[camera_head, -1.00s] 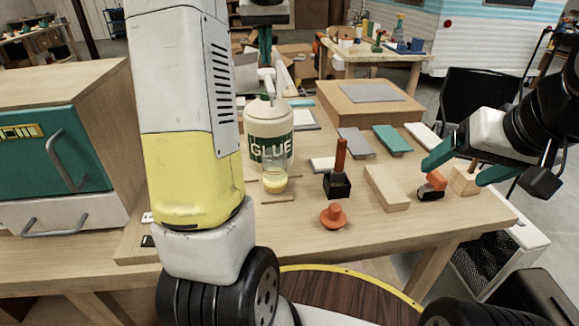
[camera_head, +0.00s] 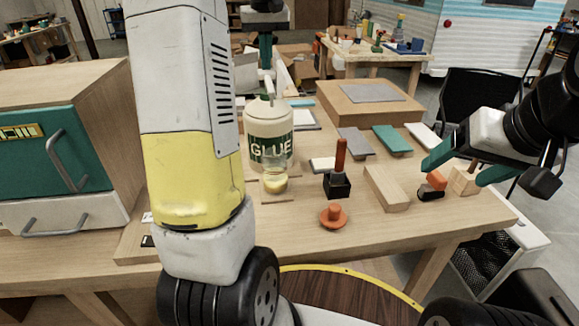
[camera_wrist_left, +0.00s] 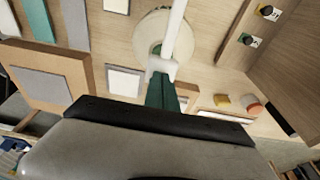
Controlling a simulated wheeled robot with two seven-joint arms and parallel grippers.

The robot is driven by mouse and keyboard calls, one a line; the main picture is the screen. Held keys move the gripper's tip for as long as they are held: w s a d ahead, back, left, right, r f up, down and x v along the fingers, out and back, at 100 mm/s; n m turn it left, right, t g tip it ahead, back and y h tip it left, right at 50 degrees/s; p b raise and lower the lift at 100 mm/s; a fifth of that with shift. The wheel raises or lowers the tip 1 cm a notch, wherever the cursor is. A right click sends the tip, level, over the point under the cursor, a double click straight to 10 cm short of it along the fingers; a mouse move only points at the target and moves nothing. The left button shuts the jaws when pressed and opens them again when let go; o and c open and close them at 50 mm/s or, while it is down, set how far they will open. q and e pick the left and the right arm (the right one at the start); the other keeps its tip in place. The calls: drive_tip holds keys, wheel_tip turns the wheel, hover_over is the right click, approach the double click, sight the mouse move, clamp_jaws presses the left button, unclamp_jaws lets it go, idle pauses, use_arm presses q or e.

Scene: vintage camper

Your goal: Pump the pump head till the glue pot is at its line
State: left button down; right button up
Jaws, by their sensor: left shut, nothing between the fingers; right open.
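The white glue bottle (camera_head: 268,132) with a green GLUE label stands upright on the workbench, its white pump head (camera_head: 267,84) on top. My left gripper (camera_head: 266,66) is shut and empty, pointing down at the pump head. In the left wrist view, its green fingertips (camera_wrist_left: 161,82) meet the white pump head (camera_wrist_left: 162,68), whose nozzle (camera_wrist_left: 175,28) extends away; whether they touch is unclear. The clear glue pot (camera_head: 275,182), with yellow glue low inside, stands in front of the bottle. I cannot make out its line. My right gripper (camera_head: 456,172) is open above the bench's right side.
A black block with an upright brown handle (camera_head: 339,172), an orange knob (camera_head: 333,215) and a wooden block (camera_head: 386,188) stand right of the pot. An orange-and-black item (camera_head: 431,187) lies below my right gripper. A teal-fronted cabinet (camera_head: 50,150) stands left.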

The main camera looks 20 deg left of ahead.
use_arm(q)
drive_tip(key=shift+f, duration=1.55)
drive_tip(key=shift+r, duration=0.1)
wheel_tip(320, 180, up, 10)
idle(0.5)
idle(0.6)
drive_tip(key=shift+f, duration=2.8)
drive_tip(key=shift+f, duration=0.15)
